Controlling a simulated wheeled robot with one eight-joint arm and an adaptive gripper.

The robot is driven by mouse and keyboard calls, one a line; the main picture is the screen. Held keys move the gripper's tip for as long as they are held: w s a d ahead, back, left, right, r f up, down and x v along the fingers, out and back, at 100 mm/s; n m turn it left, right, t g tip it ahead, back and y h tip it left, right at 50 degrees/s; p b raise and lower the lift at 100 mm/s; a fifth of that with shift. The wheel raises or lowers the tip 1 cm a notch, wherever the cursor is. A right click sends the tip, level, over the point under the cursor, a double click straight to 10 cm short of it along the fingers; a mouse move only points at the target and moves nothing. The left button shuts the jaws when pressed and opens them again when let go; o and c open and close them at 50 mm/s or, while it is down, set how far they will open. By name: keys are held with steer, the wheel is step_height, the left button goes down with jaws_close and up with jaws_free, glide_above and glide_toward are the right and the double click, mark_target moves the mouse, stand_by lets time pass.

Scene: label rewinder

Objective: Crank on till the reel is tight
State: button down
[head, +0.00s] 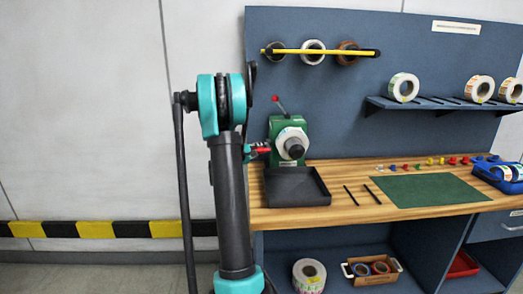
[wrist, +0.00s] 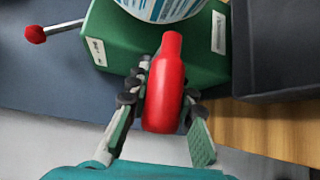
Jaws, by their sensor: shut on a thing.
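The green label rewinder (head: 274,158) stands on the wooden bench, and its green housing (wrist: 118,55) fills the top of the wrist view. A white label reel (head: 293,134) sits on its front around a dark hub (head: 296,149); in the wrist view only the reel's lower edge (wrist: 160,8) shows. My gripper (wrist: 163,88) is shut on the red crank handle (wrist: 164,92), one finger on each side. In the head view the red handle (head: 261,148) is at the rewinder's left side, partly hidden by my gripper. The reel's tightness cannot be told.
A lever with a red knob (wrist: 35,33) sticks out left of the housing; its knob (head: 275,98) is above it in the head view. A black tray (head: 297,201) lies in front of the rewinder. Spare rolls sit on the shelf (head: 440,105). A green mat (head: 428,190) lies at right.

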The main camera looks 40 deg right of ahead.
mark_target(270, 140)
steer(key=shift+s+n+y, duration=0.1)
steer(key=shift+n+y, duration=0.2)
steer(key=shift+y, duration=0.1)
steer(key=r+n+g+y, duration=0.1)
steer(key=w+r+n+g+y, duration=0.1)
steer(key=y, duration=0.1)
steer(key=r+n+g+y, duration=0.1)
steer(key=r+n+g, duration=0.1)
steer(key=shift+w+d+y, duration=0.15)
steer(key=shift+d+y, duration=0.15)
steer(key=n+g+y, duration=0.1)
steer(key=w+d+r+n+g+y, duration=0.1)
steer(key=shift+w+r+g, duration=0.1)
steer(key=shift+w+g, duration=0.15)
steer(key=shift+g, duration=0.05)
steer(key=w+n+g+y, duration=0.1)
steer(key=w+d+n+g+y, duration=0.1)
steer(key=g, duration=0.1)
steer(key=shift+d+r+g, duration=0.15)
steer(key=shift+r+g, duration=0.15)
steer(key=shift+r, duration=0.05)
stand_by(0.3)
stand_by(0.6)
steer(key=c, duration=1.3)
jaws_free()
steer(key=shift+d, duration=0.1)
steer(key=shift+o, duration=0.2)
